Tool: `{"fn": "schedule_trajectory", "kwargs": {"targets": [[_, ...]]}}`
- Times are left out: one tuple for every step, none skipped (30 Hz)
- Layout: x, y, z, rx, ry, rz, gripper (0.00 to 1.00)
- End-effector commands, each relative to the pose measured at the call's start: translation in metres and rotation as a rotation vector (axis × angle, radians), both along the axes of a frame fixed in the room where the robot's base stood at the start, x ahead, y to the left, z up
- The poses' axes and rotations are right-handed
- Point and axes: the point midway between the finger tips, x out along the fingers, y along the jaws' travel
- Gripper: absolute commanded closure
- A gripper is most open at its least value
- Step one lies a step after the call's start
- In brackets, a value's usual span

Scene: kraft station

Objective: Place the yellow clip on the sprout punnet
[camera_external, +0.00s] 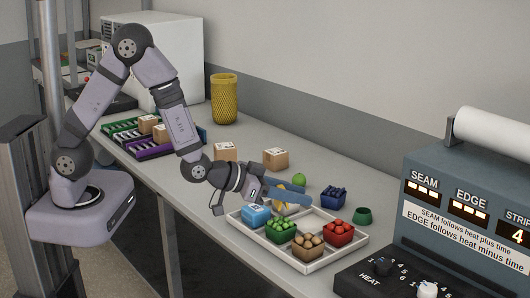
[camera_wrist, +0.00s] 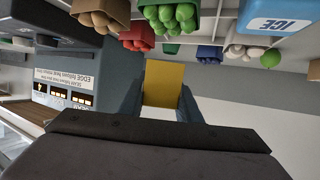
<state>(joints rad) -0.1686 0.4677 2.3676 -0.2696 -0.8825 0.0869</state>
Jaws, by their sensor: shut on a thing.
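My gripper (camera_external: 284,196) is shut on the yellow clip, which shows as a flat yellow piece between the fingers in the wrist view (camera_wrist: 164,84). In the external view the clip is mostly hidden by the fingers. The gripper is above the back part of the tray. The sprout punnet (camera_external: 281,232), a green box heaped with round green sprouts, stands in the pale tray, in front of and below the gripper. It also shows at the top of the wrist view (camera_wrist: 168,16), apart from the clip.
The pale tray (camera_external: 309,263) also holds a blue ICE box (camera_external: 256,215), a brown punnet (camera_external: 308,245) and a red punnet (camera_external: 339,233). Behind it are a blue punnet (camera_external: 333,196) and a green cup (camera_external: 363,216). The sealing machine (camera_external: 470,190) stands at right.

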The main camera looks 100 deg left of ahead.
Motion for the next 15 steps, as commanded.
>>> {"fn": "schedule_trajectory", "kwargs": {"targets": [[0.000,0.000,-0.004,0.000,0.003,0.000,0.90],[0.000,0.000,-0.007,-0.001,0.004,0.000,0.90],[-0.001,0.000,-0.011,-0.001,0.005,0.000,0.90],[-0.001,0.000,-0.014,0.000,0.005,-0.001,0.90],[-0.001,0.000,-0.018,-0.001,0.006,-0.001,0.90],[-0.001,0.000,-0.022,0.000,0.005,0.000,0.90],[-0.001,0.000,-0.025,-0.001,0.005,0.001,0.90],[-0.001,0.000,-0.029,-0.001,0.006,0.001,0.90],[-0.001,0.000,-0.032,0.000,0.004,0.001,0.90],[-0.001,0.000,-0.034,-0.001,0.005,0.001,0.90],[-0.001,0.000,-0.036,-0.002,0.004,0.000,0.90],[-0.001,0.000,-0.038,-0.001,0.003,0.000,0.90],[-0.001,0.000,-0.039,-0.001,0.002,0.000,0.90],[0.000,0.000,-0.039,-0.001,0.002,0.000,0.90],[0.000,0.000,-0.040,0.000,0.001,0.000,0.90]]}}
